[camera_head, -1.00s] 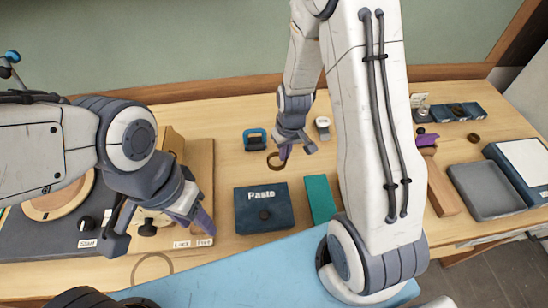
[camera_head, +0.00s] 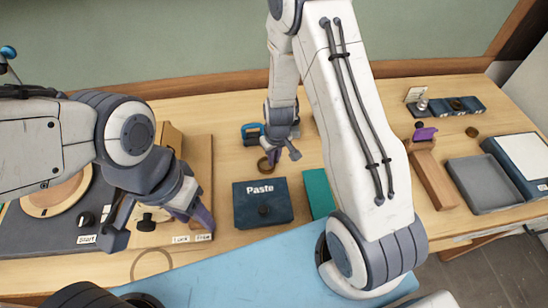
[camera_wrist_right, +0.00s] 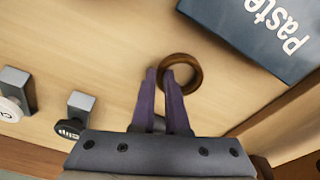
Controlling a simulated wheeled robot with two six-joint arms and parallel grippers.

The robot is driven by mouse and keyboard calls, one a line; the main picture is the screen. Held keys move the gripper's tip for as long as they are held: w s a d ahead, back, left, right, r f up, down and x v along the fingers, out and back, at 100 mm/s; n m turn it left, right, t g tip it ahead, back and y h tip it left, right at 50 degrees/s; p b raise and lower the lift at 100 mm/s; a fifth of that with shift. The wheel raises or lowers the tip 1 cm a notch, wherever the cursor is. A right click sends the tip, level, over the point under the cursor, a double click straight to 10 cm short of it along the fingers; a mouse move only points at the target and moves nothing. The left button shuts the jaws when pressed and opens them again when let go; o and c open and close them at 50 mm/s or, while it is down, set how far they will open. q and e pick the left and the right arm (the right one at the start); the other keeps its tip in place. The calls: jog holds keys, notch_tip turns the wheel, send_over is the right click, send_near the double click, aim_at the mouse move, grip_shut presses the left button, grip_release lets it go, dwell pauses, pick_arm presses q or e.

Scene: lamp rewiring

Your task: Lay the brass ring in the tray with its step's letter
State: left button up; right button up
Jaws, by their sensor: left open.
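The brass ring (camera_head: 265,165) is at the fingertips of my right gripper (camera_head: 280,157), left of my right forearm and behind the dark blue box marked "Paste" (camera_head: 244,207). In the right wrist view the ring (camera_wrist_right: 194,86) has its near-left rim between the two closely spaced purple fingers (camera_wrist_right: 159,76). I cannot tell how far it is above the table. A flat grey tray (camera_head: 486,186) lies at the right; no letter is readable on it. My left gripper (camera_head: 160,226) is open and empty over the wooden board at the left.
A teal block (camera_head: 318,190) lies beside the Paste box. A wooden bar with a purple piece (camera_head: 432,175), a small brown round piece (camera_head: 472,132) and a blue rack (camera_head: 465,105) are on the right. A blue mat (camera_head: 235,275) covers the front.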

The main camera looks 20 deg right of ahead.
jog(key=shift+o, duration=0.9)
